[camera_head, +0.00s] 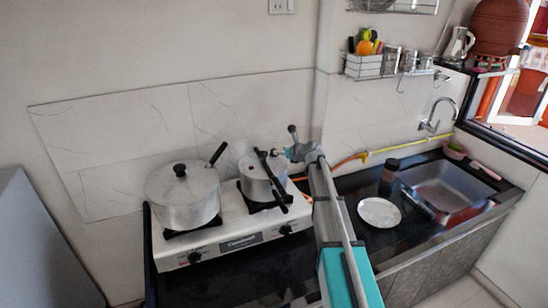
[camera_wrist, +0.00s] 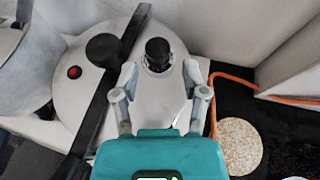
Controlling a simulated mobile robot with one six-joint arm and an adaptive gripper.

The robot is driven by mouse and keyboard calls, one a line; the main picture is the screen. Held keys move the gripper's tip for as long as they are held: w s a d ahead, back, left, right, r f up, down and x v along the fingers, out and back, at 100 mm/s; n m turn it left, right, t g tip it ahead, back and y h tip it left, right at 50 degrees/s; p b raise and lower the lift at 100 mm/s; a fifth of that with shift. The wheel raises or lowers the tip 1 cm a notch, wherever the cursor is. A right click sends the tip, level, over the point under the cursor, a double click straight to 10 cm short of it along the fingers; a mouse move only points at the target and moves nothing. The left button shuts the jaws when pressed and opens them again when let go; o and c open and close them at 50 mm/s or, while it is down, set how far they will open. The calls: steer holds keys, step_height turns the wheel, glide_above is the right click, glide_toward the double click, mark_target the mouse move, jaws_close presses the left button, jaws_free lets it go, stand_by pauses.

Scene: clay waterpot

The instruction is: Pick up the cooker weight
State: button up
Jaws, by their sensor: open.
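The cooker weight (camera_wrist: 158,52) is a small black knob standing on the grey pressure cooker lid (camera_wrist: 150,30) in the wrist view. My gripper (camera_wrist: 158,74) is open, with one finger on each side of the weight and a gap to both. I cannot tell its exact height over the lid. In the head view the pressure cooker (camera_head: 257,180) stands on the right burner, with my gripper (camera_head: 290,153) at its upper right. The weight cannot be made out in that view.
A black handle bar (camera_wrist: 112,75), a round black knob (camera_wrist: 104,50) and a red button (camera_wrist: 74,72) lie left of the weight. A larger lidded pot (camera_head: 183,200) stands on the left burner of the stove (camera_head: 240,240). An orange hose (camera_wrist: 214,105) runs at right, near a round speckled mat (camera_wrist: 238,146).

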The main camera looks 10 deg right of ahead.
mark_target(273, 150)
steer(key=shift+w, duration=0.15)
steer(key=shift+b+x, duration=0.95)
steer(key=shift+x, duration=1.7)
steer(key=shift+a, duration=0.25)
jaws_close()
